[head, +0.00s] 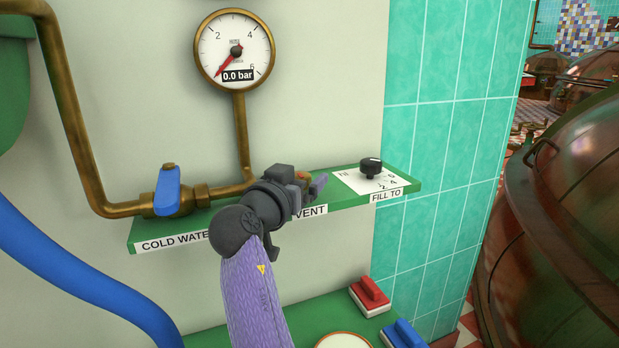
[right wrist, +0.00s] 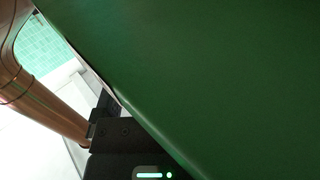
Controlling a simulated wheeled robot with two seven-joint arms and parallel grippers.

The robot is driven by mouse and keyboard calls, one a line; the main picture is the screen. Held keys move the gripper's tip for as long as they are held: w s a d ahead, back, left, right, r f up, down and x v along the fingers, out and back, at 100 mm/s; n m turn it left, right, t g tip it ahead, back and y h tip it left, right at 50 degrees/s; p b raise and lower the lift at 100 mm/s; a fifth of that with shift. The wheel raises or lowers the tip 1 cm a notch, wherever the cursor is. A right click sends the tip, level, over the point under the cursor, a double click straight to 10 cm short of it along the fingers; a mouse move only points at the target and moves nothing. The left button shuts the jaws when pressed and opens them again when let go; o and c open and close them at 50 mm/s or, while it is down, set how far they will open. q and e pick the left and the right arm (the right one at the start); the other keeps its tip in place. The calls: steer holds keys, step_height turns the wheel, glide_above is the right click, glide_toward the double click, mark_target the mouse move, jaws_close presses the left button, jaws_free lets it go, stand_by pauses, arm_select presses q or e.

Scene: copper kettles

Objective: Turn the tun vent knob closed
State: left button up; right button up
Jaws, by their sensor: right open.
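The green shelf (head: 347,194) on the wall carries a "VENT" label (head: 313,211) on its front edge. My right gripper (head: 314,185) is over the shelf just above this label, its jaws open. A small orange-brown piece (head: 303,176) shows at the jaws; it may be part of the vent knob, which is otherwise hidden behind my gripper. I cannot tell whether the fingers touch it. In the right wrist view a green surface (right wrist: 200,70) fills most of the picture, with a dark gripper part (right wrist: 125,135) at the bottom; no knob can be made out. My left gripper is not in view.
A blue-handled cold water valve (head: 167,192) is left of my gripper, below a gauge (head: 235,50) reading 0.0 bar. A black "FILL TO" dial (head: 371,167) is close on the right. A large copper vessel (head: 570,200) stands far right.

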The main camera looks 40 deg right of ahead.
arm_select(q)
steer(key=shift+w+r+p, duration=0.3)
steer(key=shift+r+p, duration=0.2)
steer(key=shift+p, duration=0.05)
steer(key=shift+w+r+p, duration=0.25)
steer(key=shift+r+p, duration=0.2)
steer(key=shift+p, duration=0.1)
arm_select(e)
steer(key=v, duration=0.9)
steer(key=shift+s+a, duration=0.25)
steer(key=shift+a, duration=0.1)
